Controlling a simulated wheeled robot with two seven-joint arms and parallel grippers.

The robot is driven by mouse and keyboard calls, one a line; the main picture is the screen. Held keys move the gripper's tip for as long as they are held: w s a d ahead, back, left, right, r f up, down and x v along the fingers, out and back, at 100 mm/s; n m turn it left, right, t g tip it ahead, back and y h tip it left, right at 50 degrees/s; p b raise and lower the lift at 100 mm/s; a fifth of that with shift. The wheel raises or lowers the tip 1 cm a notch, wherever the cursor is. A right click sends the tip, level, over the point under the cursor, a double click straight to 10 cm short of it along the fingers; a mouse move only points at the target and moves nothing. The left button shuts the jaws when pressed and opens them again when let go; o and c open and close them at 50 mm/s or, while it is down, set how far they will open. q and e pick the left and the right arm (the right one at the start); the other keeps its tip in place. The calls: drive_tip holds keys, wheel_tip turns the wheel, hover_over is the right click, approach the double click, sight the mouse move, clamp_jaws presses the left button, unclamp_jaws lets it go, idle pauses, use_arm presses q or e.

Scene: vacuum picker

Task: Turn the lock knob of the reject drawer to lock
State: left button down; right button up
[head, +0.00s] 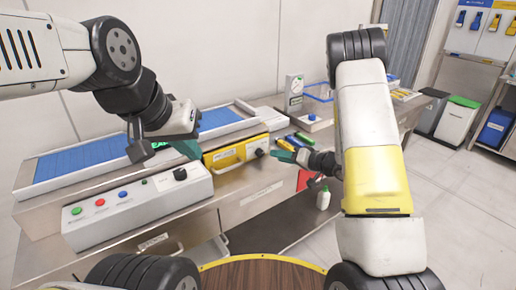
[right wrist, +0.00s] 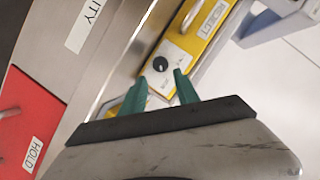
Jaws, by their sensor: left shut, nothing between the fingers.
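The reject drawer appears to be the yellow-fronted unit (head: 246,147) in the middle of the bench, with a pale label and a handle. Its black round lock knob (head: 259,153) is at the right end of the front. In the right wrist view the knob (right wrist: 160,64) sits on a pale plate, just beyond the fingertips; its pointer is too small to read. My right gripper (right wrist: 161,77) is open, its two teal fingers apart and facing the knob, with nothing between them. My left gripper (head: 187,149) is shut and empty, above the control box left of the drawer.
A control box (head: 140,208) with coloured buttons and a black dial stands left of the drawer. A blue conveyor (head: 85,160) runs behind it. A red HOLD panel (right wrist: 18,115) lies left in the right wrist view. A white bottle (head: 323,199) is below my right gripper.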

sight(262, 154)
drive_tip(key=shift+w+a+f, duration=0.1)
drive_tip(key=shift+a+f, duration=0.1)
drive_tip(key=shift+a, duration=0.2)
drive_tip(key=x, duration=0.7)
drive_tip(key=shift+r, duration=0.1)
drive_tip(key=shift+c, duration=0.3)
clamp_jaws()
